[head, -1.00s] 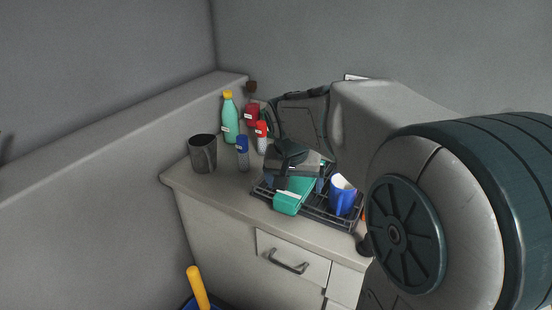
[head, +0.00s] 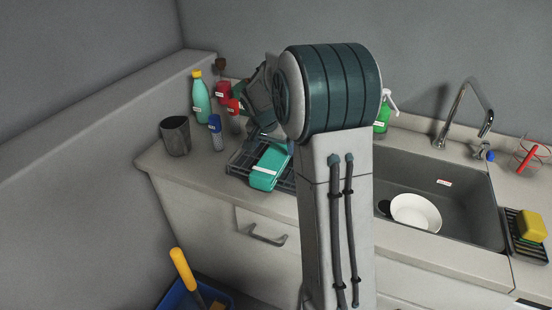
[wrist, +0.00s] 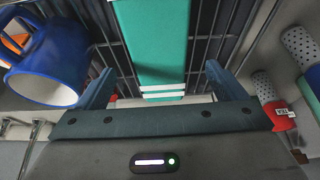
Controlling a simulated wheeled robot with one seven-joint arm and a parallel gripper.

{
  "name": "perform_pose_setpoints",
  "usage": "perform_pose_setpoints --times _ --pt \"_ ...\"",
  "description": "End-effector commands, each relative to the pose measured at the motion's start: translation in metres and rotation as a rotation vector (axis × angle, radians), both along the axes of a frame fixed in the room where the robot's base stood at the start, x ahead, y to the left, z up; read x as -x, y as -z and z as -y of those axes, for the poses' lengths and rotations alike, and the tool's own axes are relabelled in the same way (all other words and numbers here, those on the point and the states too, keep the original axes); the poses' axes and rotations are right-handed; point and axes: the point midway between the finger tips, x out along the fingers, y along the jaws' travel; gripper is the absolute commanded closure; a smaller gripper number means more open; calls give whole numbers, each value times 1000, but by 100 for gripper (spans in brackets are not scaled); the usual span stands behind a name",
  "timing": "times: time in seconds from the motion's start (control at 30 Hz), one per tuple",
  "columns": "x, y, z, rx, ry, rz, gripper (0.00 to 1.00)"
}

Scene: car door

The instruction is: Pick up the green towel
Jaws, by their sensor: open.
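The green towel (head: 268,168) is a flat teal bundle lying on a dark wire rack (head: 240,165) on the counter. In the wrist view the towel (wrist: 158,40) shows white stripes at its near end. My gripper (wrist: 158,72) is open, with one finger on each side of the towel's striped end and nothing clamped. Whether the fingers are low enough to straddle it cannot be told. In the head view my arm hides most of the gripper and part of the rack.
A blue mug (wrist: 52,60) stands close beside one finger. A grey cup (head: 175,137), a green bottle (head: 201,98) and red and blue shakers stand left of the rack. The sink (head: 455,190) with a white bowl (head: 415,212) is at right.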

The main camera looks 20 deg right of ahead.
Motion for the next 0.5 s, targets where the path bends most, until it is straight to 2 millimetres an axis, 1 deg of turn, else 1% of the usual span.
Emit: perform_pose_setpoints --times 0.17,0.33,0.5 --pt "-3 13 3 -2 0 -4 9" --pt "-8 36 10 -1 -1 -5 9" --pt "-13 49 13 -1 -1 -2 9"
